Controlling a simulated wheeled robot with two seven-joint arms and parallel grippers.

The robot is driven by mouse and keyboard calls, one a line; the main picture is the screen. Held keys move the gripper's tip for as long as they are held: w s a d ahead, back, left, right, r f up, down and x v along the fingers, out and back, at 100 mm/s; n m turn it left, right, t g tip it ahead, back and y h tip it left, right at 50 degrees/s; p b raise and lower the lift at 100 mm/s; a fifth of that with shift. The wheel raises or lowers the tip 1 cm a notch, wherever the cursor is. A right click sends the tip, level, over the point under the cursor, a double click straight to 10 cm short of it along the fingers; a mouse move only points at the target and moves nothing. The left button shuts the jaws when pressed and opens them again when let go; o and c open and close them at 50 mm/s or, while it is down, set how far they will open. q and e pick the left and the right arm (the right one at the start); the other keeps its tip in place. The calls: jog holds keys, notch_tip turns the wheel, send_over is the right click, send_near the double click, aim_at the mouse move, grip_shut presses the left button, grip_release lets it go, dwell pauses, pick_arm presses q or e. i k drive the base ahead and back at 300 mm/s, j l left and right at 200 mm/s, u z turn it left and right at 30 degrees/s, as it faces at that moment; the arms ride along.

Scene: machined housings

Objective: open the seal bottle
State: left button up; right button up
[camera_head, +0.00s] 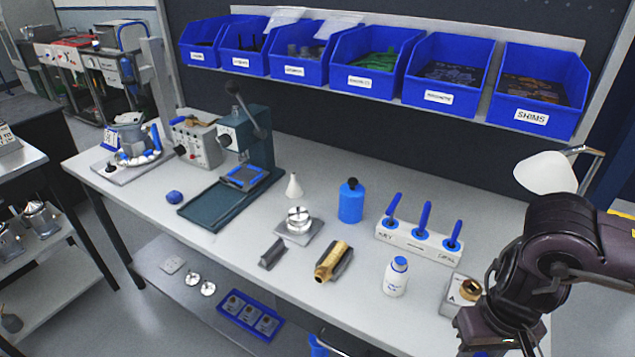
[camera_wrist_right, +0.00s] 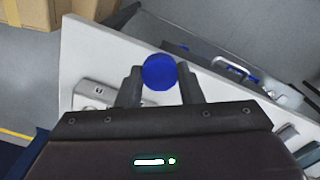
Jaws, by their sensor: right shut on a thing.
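A small white bottle (camera_head: 395,280) with a blue top stands upright on the bench, left of my right arm and apart from it. In the right wrist view my right gripper (camera_wrist_right: 160,84) is shut on a round blue thing (camera_wrist_right: 160,72), seen end-on between the two fingers. It looks like a cap; I cannot tell whether anything hangs below it. In the head view my right wrist is at the lower right and its fingers are hidden. My left gripper is not in view.
A larger blue bottle (camera_head: 351,202) and a white stand (camera_head: 420,243) with blue-handled tools are behind the white bottle. A brass part (camera_head: 330,262) lies to its left. A small block fixture (camera_head: 458,290) is beside my right wrist. Blue bins (camera_head: 540,92) line the back.

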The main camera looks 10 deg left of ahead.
aim_at(397, 275)
jog(key=i+j+u, duration=0.3)
jog(key=i+j, duration=0.3)
jog(key=i+j+u, duration=0.35)
jog(key=i+j, duration=0.2)
jog(key=i, duration=0.15)
